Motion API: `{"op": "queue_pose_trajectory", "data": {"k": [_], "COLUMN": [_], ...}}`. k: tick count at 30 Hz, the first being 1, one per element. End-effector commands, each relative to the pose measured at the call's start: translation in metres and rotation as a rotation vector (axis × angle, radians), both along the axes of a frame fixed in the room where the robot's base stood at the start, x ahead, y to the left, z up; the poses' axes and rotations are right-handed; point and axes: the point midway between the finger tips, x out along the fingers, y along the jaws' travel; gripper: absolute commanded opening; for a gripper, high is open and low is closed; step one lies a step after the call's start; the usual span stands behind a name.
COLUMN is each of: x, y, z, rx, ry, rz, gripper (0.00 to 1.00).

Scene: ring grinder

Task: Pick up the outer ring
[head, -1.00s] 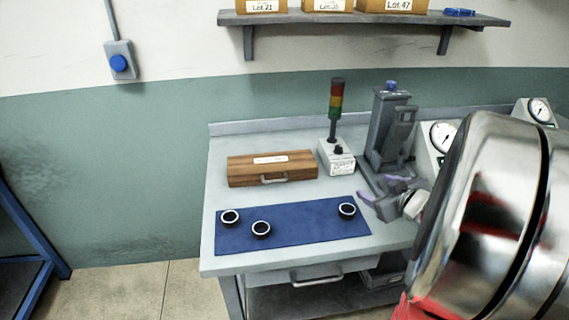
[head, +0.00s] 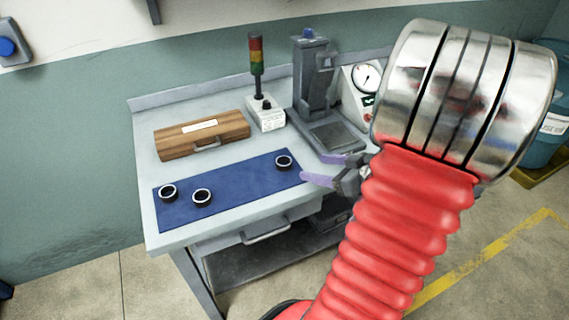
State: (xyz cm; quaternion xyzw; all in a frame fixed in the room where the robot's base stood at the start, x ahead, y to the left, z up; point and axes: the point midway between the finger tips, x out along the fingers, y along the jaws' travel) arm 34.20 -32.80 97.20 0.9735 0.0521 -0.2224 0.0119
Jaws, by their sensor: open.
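Three dark rings with pale rims lie on a blue mat (head: 240,185) on the workbench. In the head view there is a left ring (head: 167,193), a middle ring (head: 202,197) close to it, and a right ring (head: 284,162) near the mat's right end. I cannot tell which one is the outer ring. My gripper (head: 310,168) has purple fingers spread apart with nothing between them. It is just right of the right ring, by the mat's right end. Its height above the bench is hard to tell.
A wooden case (head: 170,146) stands behind the mat. A signal tower (head: 256,70) on a white box and a grey press (head: 312,85) stand at the back. A gauge panel (head: 366,85) is right of the press. The bench (head: 145,125) is clear at its left end.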

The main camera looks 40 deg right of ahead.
Motion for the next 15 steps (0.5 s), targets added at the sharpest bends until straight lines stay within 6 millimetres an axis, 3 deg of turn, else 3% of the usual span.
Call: {"op": "queue_pose_trajectory", "data": {"k": [15], "x": [0.058], "y": [0.007], "z": [-0.028], "rx": [0.001], "ry": [0.001], "rz": [0.003], "gripper": [0.62]}}
